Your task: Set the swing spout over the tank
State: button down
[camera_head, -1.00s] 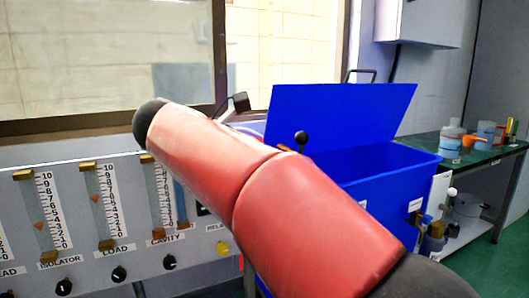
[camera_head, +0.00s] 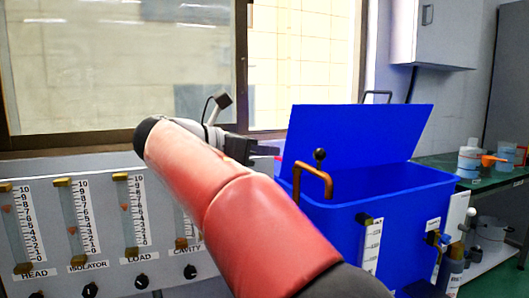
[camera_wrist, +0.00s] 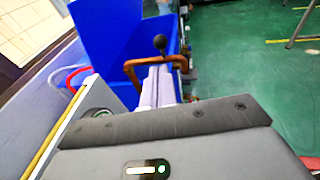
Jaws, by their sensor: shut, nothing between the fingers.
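The swing spout (camera_head: 318,172) is a copper-brown bent pipe with a black ball knob on top, at the left front of the blue tank (camera_head: 395,205). The tank's blue lid (camera_head: 352,133) stands open. I cannot tell whether the spout's outlet is over the tank's opening or just outside its rim. My gripper (camera_head: 276,151) is just left of the knob, partly hidden by my red arm. In the wrist view, the shut, empty pale fingers (camera_wrist: 159,85) point at the spout (camera_wrist: 136,65), close to it; contact is unclear.
A grey panel with flowmeter tubes (camera_head: 75,222) and black knobs stands at the left, below a window. A green bench (camera_head: 490,182) with bottles is at the right. In the wrist view, a red hose (camera_wrist: 78,75) lies left of the fingers, and green floor is open at the right.

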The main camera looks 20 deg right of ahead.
aim_at(315, 154)
jog(key=x, duration=1)
jog(key=shift+d+b, duration=0.2)
jog(key=shift+b, duration=0.2)
jog(key=shift+d, duration=0.1)
